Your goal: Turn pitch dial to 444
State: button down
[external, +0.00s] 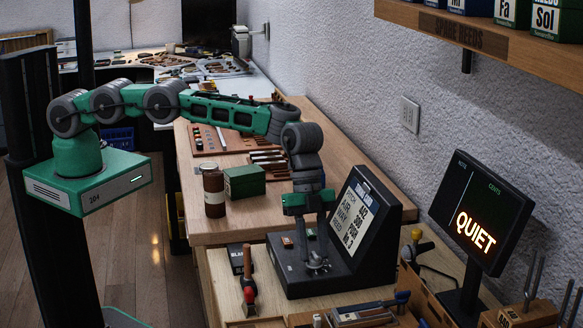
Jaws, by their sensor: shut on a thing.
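The black wedge-shaped device (378,240) stands on the bench with a slanted white panel (350,215) at its right. The top line of the panel seems to read pitch 442; the small print is hard to read. My gripper (316,262) points straight down over the device's low front deck. It is shut on the pitch dial (317,268), a small metal knob mostly hidden by the fingers. The dial's markings cannot be made out.
A dark screen (478,212) at the right glows "QUIET". A brown jar (214,190) and green box (244,181) stand behind my gripper.

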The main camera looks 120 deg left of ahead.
jog(key=c, duration=1.1)
grip_release()
jog(key=shift+d, duration=0.1)
jog(key=b+v, duration=0.1)
jog(key=v, duration=0.6)
jog(key=shift+s+r, duration=0.1)
jog(key=shift+r, duration=0.2)
jog(key=shift+o, duration=0.2)
